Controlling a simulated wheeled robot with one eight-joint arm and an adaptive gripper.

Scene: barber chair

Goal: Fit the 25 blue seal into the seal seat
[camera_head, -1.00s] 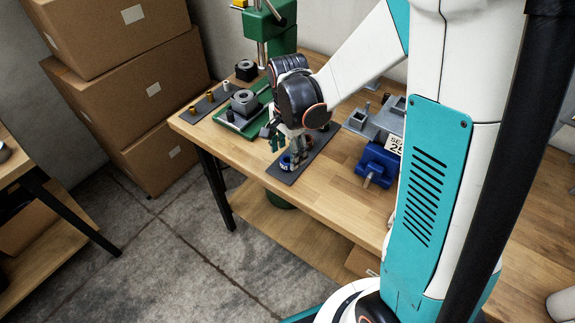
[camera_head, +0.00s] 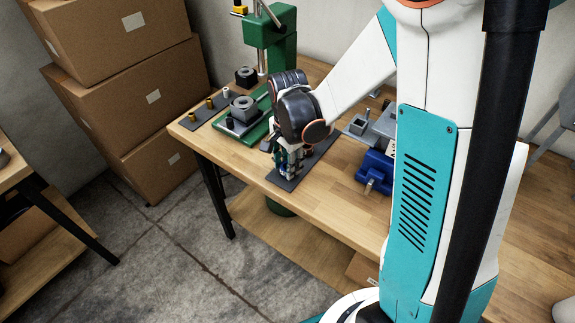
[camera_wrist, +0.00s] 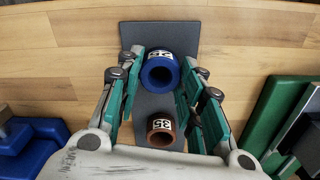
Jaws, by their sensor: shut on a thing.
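The blue seal (camera_wrist: 160,72) is a short thick ring with a white number label, seen from above over a dark grey mat (camera_wrist: 192,36). My gripper (camera_head: 288,170) is shut on it, with one green-padded finger at each side in the wrist view. I cannot tell whether the seal still touches the mat. In the head view the fingers hide most of it. A brown seal (camera_wrist: 161,128) labelled 35 is on the mat nearer the gripper's palm. A dark grey block with a round hole (camera_head: 243,109), possibly the seal seat, stands on the green press base.
The green press (camera_head: 277,45) stands behind my gripper. A blue vise (camera_head: 376,170) and grey fixtures (camera_head: 376,125) are to the right. A dark strip with small bushings (camera_head: 205,110) lies at the left end of the wooden table (camera_head: 325,200), whose front edge is clear.

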